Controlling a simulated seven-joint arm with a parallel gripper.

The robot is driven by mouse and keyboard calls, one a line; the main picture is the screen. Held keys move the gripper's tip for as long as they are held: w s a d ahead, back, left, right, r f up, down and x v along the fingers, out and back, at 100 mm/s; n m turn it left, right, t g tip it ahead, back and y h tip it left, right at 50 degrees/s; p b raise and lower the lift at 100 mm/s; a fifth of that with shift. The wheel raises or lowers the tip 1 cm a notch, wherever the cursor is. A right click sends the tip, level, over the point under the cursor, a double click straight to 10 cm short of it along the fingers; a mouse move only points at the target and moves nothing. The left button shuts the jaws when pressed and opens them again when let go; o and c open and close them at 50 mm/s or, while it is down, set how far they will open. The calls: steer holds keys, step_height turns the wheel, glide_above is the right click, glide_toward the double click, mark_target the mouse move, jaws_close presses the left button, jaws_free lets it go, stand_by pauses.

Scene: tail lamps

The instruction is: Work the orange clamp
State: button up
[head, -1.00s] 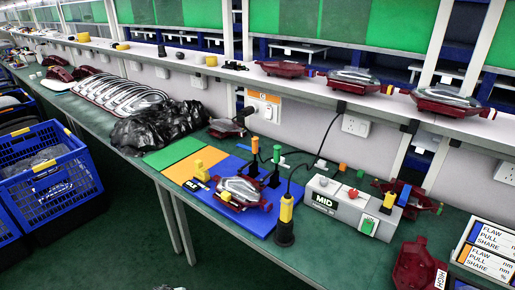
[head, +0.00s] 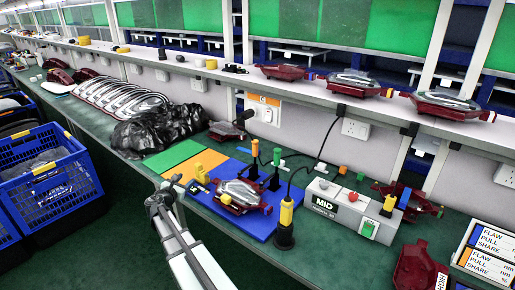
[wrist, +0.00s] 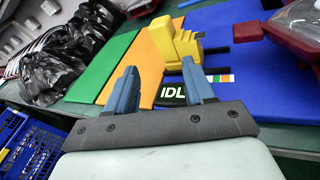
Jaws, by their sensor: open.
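An upright clamp with an orange handle (head: 255,149) stands at the back edge of the blue mat (head: 262,228) in the head view, and a similar green-topped one (head: 277,157) stands to its right. I cannot make out whether the orange one is open or closed. A red-rimmed tail lamp (head: 241,192) lies in front of them, and its edge shows in the wrist view (wrist: 302,28). My gripper (wrist: 158,72) is open and empty, left of the lamp and well short of the orange clamp. A yellow block (wrist: 180,45) is just beyond its fingers, beside a black IDLE label (wrist: 172,95).
Black plastic wrapping (head: 150,130) lies behind the green square (head: 174,157). A blue crate (head: 45,175) stands at the left. Finished lamps line the shelf above.

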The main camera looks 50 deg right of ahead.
steer(key=s+d+r+g+h, duration=0.2)
steer(key=s+d+r, duration=0.3)
steer(key=d, duration=0.3)
steer(key=m+g+h, duration=0.1)
steer(key=m+g, duration=0.1)
steer(key=g, duration=0.2)
glide_toward(258, 147)
steer(key=d, duration=0.3)
steer(key=w+d, duration=0.1)
steer(key=d, duration=0.3)
steer(key=d+f, duration=0.1)
steer(key=d, duration=0.3)
steer(key=shift+w+d, duration=0.15)
steer(key=shift+c, duration=0.5)
jaws_close()
